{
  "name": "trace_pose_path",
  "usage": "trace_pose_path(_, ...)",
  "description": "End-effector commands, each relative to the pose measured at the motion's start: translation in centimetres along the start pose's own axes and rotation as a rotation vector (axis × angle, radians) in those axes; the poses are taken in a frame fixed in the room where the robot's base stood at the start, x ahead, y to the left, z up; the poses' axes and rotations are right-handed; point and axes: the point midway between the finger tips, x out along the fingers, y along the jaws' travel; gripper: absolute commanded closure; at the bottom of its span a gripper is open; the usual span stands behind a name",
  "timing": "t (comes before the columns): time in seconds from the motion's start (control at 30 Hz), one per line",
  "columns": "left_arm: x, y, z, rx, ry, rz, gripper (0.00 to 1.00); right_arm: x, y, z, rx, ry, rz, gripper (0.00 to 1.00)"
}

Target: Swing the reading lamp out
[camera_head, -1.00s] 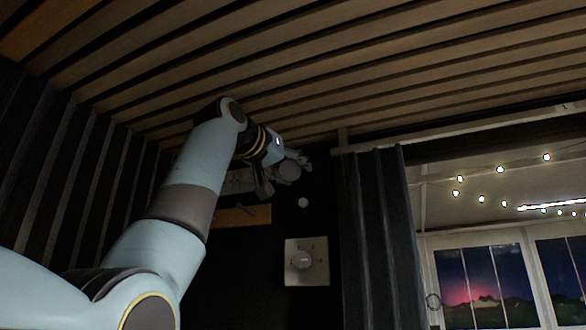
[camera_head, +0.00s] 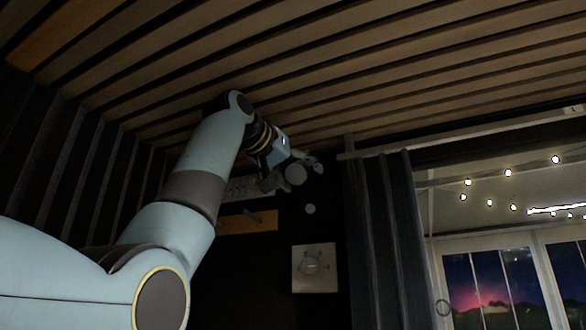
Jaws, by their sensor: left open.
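My left gripper (camera_head: 294,173) is high at the dark back wall, just under the slatted ceiling. It is open, with one finger at the right and one at the lower left. A small round grey disc (camera_head: 296,175) shows between or just behind the fingers and looks like the reading lamp's head. I cannot tell if the fingers touch it. The lamp's arm and mount cannot be made out behind my gripper and wrist. My right gripper is not in view.
A wooden rail with a dark peg (camera_head: 262,222) is below the gripper. A small white round knob (camera_head: 310,209) and a pale square panel with a dial (camera_head: 314,268) are on the wall. A dark curtain (camera_head: 386,240) hangs at right, beside windows and string lights.

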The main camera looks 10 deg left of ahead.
Motion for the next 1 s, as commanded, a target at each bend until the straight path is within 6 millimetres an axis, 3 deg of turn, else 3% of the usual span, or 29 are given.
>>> trace_pose_path(0.13, -1.8, -0.1, -0.1, 0.001, 0.004, 0.0, 0.34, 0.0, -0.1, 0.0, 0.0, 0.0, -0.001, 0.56)
trace_pose_path(0.4, -7.8, -0.1, -0.1, 0.001, 0.005, -0.002, 0.34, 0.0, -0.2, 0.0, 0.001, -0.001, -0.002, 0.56)
trace_pose_path(0.6, -10.9, -0.1, -0.1, 0.0, 0.003, -0.002, 0.34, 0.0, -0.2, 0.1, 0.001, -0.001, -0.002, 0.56)
trace_pose_path(1.0, -11.8, 0.0, 0.0, 0.0, 0.0, 0.0, 0.34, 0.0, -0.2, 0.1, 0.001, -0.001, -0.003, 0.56)
